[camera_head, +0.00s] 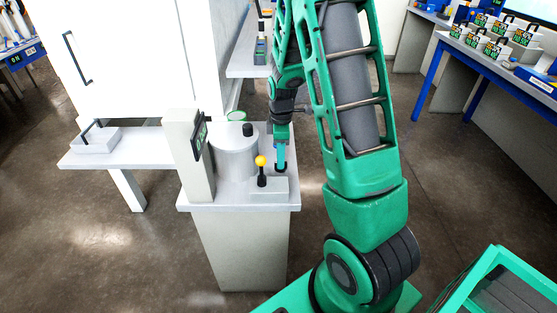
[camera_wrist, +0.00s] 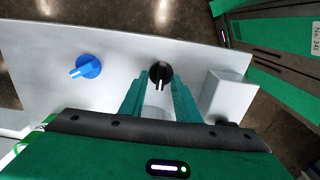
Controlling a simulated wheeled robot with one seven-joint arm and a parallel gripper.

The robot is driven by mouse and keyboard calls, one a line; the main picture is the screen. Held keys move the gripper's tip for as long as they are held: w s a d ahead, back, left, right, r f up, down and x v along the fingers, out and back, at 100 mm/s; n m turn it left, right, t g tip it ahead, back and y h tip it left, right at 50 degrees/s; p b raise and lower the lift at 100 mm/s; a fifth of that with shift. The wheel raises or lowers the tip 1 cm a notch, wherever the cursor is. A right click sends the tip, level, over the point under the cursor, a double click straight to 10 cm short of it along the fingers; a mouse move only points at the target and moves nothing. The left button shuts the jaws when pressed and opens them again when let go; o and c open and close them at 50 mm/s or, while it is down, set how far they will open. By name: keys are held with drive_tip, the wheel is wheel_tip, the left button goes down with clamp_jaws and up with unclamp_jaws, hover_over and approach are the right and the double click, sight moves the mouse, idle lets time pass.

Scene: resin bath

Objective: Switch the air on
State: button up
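A black round knob (camera_wrist: 160,74) with a white pointer mark sits on the light grey bench top (camera_wrist: 120,50). My gripper (camera_wrist: 157,84) points down at it, with its teal fingertips on either side of the knob. The fingers stand apart, with a small gap at the left one; firm contact is not visible. In the head view my gripper (camera_head: 281,162) is at the right side of the bench, by a yellow-ball lever (camera_head: 261,162). No label naming the air control is readable.
A grey cylindrical vessel (camera_head: 236,155) and an upright post with a display (camera_head: 200,137) stand behind and left of the lever. A grey block (camera_wrist: 228,97) is close to the right finger. A side shelf holds a tray (camera_head: 97,139). The floor around is open.

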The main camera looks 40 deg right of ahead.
drive_tip(key=shift+f, duration=0.6)
clamp_jaws()
drive_tip(key=shift+m, duration=0.3)
drive_tip(key=m, duration=0.5)
drive_tip(key=shift+w+r, duration=0.1)
drive_tip(key=m, duration=0.6)
drive_tip(key=shift+w, duration=0.1)
drive_tip(key=shift+m, duration=0.3)
